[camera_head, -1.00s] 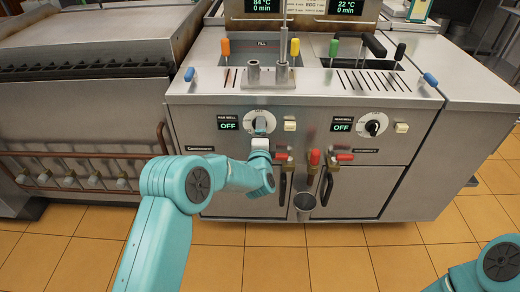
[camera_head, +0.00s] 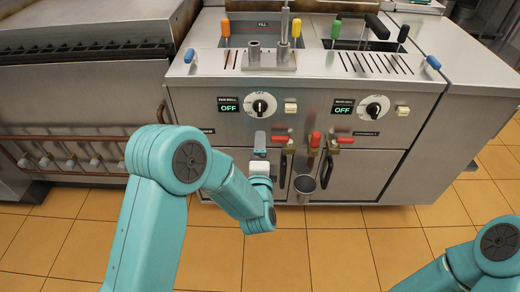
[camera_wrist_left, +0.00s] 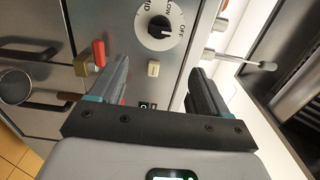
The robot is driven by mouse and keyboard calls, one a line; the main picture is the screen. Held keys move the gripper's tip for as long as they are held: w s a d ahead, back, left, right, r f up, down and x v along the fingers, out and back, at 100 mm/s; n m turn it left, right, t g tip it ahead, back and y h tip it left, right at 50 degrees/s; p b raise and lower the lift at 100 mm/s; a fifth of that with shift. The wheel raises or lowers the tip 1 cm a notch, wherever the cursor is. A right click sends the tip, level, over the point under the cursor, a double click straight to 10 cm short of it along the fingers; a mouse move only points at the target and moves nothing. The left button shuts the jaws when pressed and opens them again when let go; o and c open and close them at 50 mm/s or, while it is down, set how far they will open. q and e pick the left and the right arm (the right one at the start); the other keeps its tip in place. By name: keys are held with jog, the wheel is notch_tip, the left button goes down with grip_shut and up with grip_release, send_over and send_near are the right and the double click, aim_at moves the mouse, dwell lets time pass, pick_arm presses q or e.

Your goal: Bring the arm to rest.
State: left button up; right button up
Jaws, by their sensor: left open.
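My left arm comes in from the left in the head view, and its gripper (camera_head: 260,145) hangs in front of the cooker, just below the left dial (camera_head: 260,105). In the left wrist view the gripper (camera_wrist_left: 165,85) has its two fingers spread wide with nothing between them. The dial (camera_wrist_left: 159,24) shows ahead of the fingers, apart from them. The display beside the left dial reads OFF. My right arm shows only as a teal link at the lower right; its gripper is out of view.
A second dial (camera_head: 373,108) is further right. A grill (camera_head: 85,85) with a front pipe stands at left. The tiled floor (camera_head: 325,250) in front is clear.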

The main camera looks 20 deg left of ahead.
pick_arm(q)
jog(key=s+a+f+g, duration=0.2)
jog(key=a+f, duration=0.4)
jog(key=s+d+f+n+g+h, duration=0.2)
jog(key=s+f+n+g, duration=0.1)
jog(key=s+f, duration=0.4)
jog(key=s+d+f+n+g+h, duration=0.2)
jog(key=s+f+g+h, duration=0.15)
jog(key=f, duration=0.45)
jog(key=s+d+f+n+g+h, duration=0.2)
jog(key=s+d+n+g, duration=0.15)
jog(key=s+n, duration=0.4)
jog(key=s+d+f+n+g+h, duration=0.25)
jog(key=s+n+g, duration=0.2)
jog(key=s, duration=0.55)
notch_tip(320, 180, up, 12)
jog(key=y+p, duration=0.1)
jog(key=p, duration=1.1)
jog(key=shift+s+d+r, duration=0.15)
jog(key=shift+d, duration=0.15)
